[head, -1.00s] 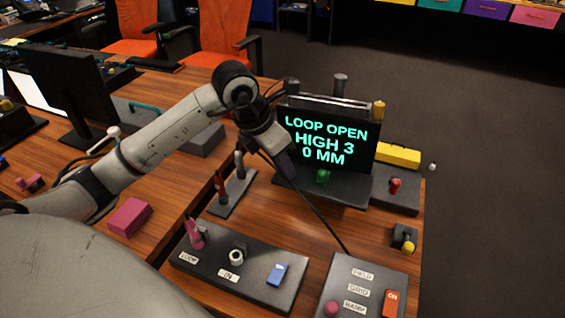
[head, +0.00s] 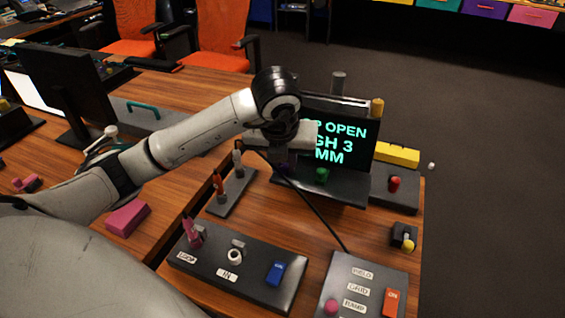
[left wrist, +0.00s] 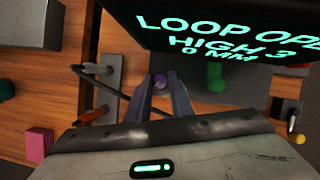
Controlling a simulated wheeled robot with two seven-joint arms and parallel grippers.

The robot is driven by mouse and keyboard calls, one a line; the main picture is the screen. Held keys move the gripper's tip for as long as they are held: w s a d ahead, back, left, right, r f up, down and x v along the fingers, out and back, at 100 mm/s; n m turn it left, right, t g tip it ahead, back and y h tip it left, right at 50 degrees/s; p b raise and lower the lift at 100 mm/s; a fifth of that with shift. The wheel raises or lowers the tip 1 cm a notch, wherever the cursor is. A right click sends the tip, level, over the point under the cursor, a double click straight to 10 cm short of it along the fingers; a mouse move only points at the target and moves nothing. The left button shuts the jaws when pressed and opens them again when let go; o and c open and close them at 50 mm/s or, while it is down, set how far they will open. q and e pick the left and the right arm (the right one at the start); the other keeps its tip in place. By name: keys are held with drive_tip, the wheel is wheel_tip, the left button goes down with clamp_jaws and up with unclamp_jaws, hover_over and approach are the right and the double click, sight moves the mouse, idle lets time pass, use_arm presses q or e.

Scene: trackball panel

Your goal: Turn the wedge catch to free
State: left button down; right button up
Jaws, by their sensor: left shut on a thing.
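My left gripper (left wrist: 161,88) shows in the left wrist view with its two fingers shut on a small dark purple knob (left wrist: 158,81). In the head view, my left gripper (head: 284,168) reaches down in front of the display screen (head: 345,150), and its wrist hides the screen's left part. The fingertips and the knob are mostly hidden there. No label marks the knob as the wedge catch, so I cannot tell its name or its setting. The screen's visible lettering in the left wrist view reads "HIGH 3" and "0 MM". My right gripper is out of view.
A green knob (head: 321,175) stands close to the right of my left gripper. A black cable (head: 318,218) runs below it. A plate with upright handles (head: 231,192) lies to the left. A front panel (head: 200,262) carries a pink lever, a white ring and a blue switch.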

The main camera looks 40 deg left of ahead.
use_arm(q)
drive_tip(key=n, duration=0.1)
drive_tip(key=n+y, duration=0.1)
drive_tip(key=shift+w+d+r+n+g, duration=0.1)
drive_tip(key=shift+r+n+g, duration=0.05)
drive_tip(key=shift+n+g, duration=0.2)
drive_tip(key=n+p, duration=0.1)
drive_tip(key=n, duration=0.1)
drive_tip(key=shift+r+n+g+y+p, duration=0.1)
drive_tip(key=shift+n+g+y+p, duration=0.2)
drive_tip(key=shift+n+g+p, duration=0.05)
drive_tip(key=shift+n+p, duration=0.5)
drive_tip(key=shift+n, duration=0.1)
drive_tip(key=shift+n+g, duration=0.3)
drive_tip(key=shift+w+n+p, duration=0.1)
drive_tip(key=shift+n+p, duration=0.3)
drive_tip(key=shift+p, duration=0.2)
drive_tip(key=shift+y, duration=0.3)
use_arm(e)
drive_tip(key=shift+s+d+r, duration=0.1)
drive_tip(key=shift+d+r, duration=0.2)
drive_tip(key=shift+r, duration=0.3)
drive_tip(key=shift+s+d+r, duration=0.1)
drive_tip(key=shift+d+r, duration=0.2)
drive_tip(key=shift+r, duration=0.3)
use_arm(q)
drive_tip(key=shift+f+g, duration=0.2)
drive_tip(key=shift+g, duration=0.1)
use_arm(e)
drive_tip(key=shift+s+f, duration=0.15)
